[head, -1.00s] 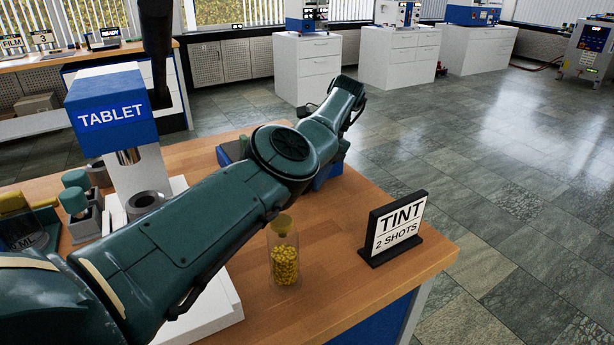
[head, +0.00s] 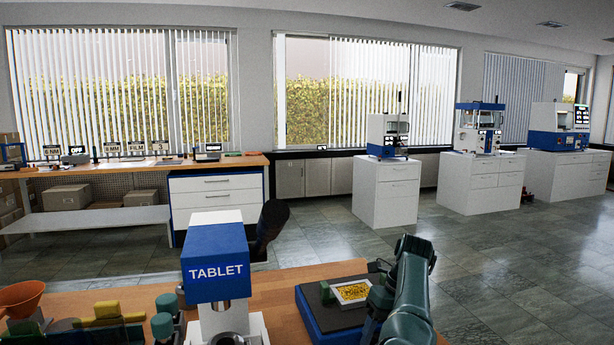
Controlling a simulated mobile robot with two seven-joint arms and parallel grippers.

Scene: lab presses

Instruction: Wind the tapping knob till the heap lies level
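In the head view a low blue unit with a dark flat top (head: 316,294) stands on the bench. On it is a pale square frame (head: 335,287) with a patchy yellow heap (head: 353,293) inside. I cannot tell how level the heap is. My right arm comes in from the bottom right and covers the unit's right side. Its gripper fingers are hidden behind the arm, so its grip cannot be seen. No tapping knob can be made out.
A blue and white TABLET press (head: 215,262) stands left of the unit. Wooden bench shows between press and unit. White cabinets with machines stand across the floor.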

